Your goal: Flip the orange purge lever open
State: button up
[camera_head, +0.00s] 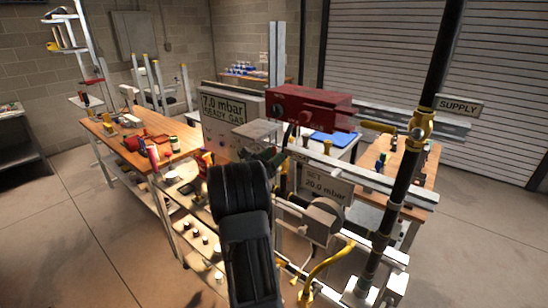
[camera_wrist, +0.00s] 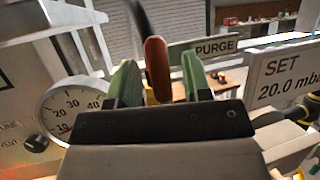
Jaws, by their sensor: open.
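The orange purge lever (camera_wrist: 157,68) stands upright in the wrist view, just left of a PURGE sign (camera_wrist: 215,46). My gripper (camera_wrist: 160,62) is open, with one green fingertip on each side of the lever. A gap shows on both sides, narrower on the left. I cannot tell how deep the lever sits between the fingers. In the head view my gripper (camera_head: 264,158) is at the pipe frame below the red box, behind my dark arm. I cannot make out the purge lever there.
A round gauge (camera_wrist: 72,108) is close at left in the wrist view. A SET 20.0 mbar sign (camera_wrist: 285,78) is at right. The red box (camera_head: 310,107) hangs above my gripper. A black supply pipe (camera_head: 405,150) with a yellow handle (camera_head: 378,127) stands at right.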

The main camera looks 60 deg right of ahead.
jog(key=b+v, duration=0.4)
jog(key=v, duration=1)
jog(key=shift+s+r, duration=0.1)
